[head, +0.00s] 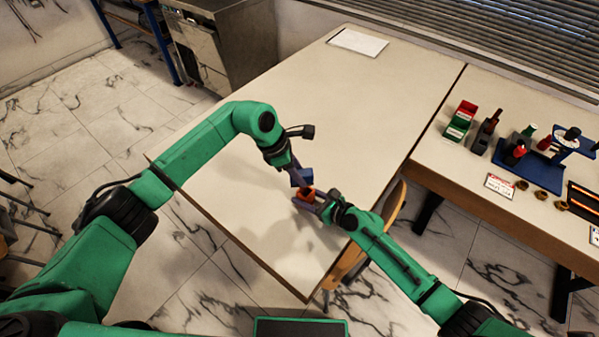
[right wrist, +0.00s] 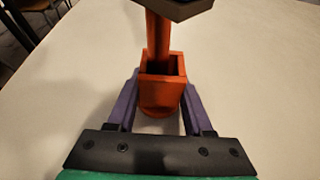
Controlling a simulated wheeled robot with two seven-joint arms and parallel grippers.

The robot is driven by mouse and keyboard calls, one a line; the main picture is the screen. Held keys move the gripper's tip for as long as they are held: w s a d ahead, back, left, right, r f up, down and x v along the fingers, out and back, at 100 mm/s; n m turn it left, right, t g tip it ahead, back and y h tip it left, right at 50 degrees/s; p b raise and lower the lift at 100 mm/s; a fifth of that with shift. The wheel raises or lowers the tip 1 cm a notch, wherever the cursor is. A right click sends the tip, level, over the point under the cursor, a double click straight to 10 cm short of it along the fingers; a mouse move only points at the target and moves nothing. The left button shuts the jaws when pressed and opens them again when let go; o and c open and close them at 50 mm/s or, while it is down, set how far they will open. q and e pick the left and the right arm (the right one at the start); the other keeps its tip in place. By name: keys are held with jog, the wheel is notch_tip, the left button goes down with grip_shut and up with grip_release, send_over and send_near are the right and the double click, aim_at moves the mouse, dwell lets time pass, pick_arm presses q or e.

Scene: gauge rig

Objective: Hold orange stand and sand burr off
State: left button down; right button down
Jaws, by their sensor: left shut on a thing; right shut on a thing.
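The orange stand (head: 307,194) is upright over the near part of the bare table. In the right wrist view it shows as an orange post rising from a square box-like part (right wrist: 162,66) with a round foot. My right gripper (head: 310,201) is shut on its lower part, one purple finger on each side. A dark angular piece (right wrist: 174,10) covers the post's top in the right wrist view. I cannot see a burr or tell whether block and stand touch.
The large table (head: 330,100) is mostly clear, with a white sheet (head: 357,42) at its far end. A second table at right carries red and green bins (head: 460,120), bottles, a blue fixture (head: 530,160) and several brass rings. A wooden chair (head: 345,268) stands by the near edge.

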pick_arm(q)
jog(key=shift+d+f, duration=0.4)
jog(key=shift+d, duration=0.1)
jog(key=d+r, duration=0.3)
jog(key=r, duration=0.2)
jog(key=shift+w+d+r, duration=0.2)
jog(key=shift+w+r, duration=0.1)
jog(key=shift+w, duration=0.1)
jog(key=a, duration=0.3)
jog(key=shift+s, duration=0.25)
jog(key=shift+a, duration=0.1)
jog(key=shift+f, duration=1.8)
jog(key=shift+f, duration=0.6)
